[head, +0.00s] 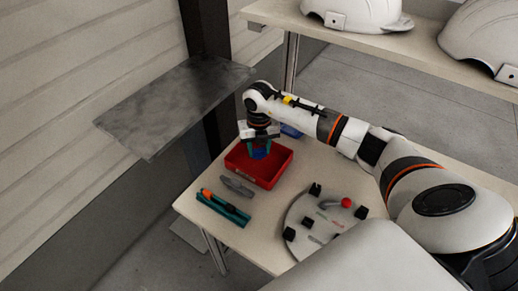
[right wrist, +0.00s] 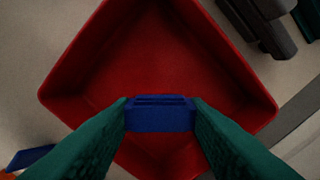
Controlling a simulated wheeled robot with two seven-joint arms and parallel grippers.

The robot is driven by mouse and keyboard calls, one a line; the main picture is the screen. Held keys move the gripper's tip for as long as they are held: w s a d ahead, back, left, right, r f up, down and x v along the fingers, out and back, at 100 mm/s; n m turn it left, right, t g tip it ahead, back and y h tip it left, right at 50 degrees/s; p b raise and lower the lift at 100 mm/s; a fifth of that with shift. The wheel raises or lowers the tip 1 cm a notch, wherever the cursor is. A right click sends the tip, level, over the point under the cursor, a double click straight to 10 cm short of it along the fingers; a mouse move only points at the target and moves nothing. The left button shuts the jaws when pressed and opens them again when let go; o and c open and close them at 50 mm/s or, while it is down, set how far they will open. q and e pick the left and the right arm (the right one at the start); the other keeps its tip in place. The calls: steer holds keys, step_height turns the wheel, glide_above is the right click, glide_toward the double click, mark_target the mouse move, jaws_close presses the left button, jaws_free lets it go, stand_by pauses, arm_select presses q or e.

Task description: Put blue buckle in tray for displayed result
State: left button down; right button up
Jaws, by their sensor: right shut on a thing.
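The blue buckle (right wrist: 160,114) is between the green fingers of my right gripper (right wrist: 160,116), which is shut on it. In the right wrist view the buckle is over the red tray (right wrist: 75,65), near its lower corner. In the head view my right gripper (head: 260,146) points down over the red tray (head: 268,183), and the blue buckle (head: 259,154) shows between its fingertips. I cannot tell whether the buckle touches the tray floor. My left gripper is not in view.
A grey tool (head: 237,186) and a green holder with an orange-ended tool (head: 223,208) lie left of the tray. A round grey fixture with black blocks (head: 318,222) stands to the right. A blue item (head: 291,131) lies behind the tray. White helmet shells (head: 365,14) sit on the back shelf.

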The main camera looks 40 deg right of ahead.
steer(key=shift+f, duration=0.65)
steer(key=shift+f, duration=0.15)
steer(key=o, duration=1)
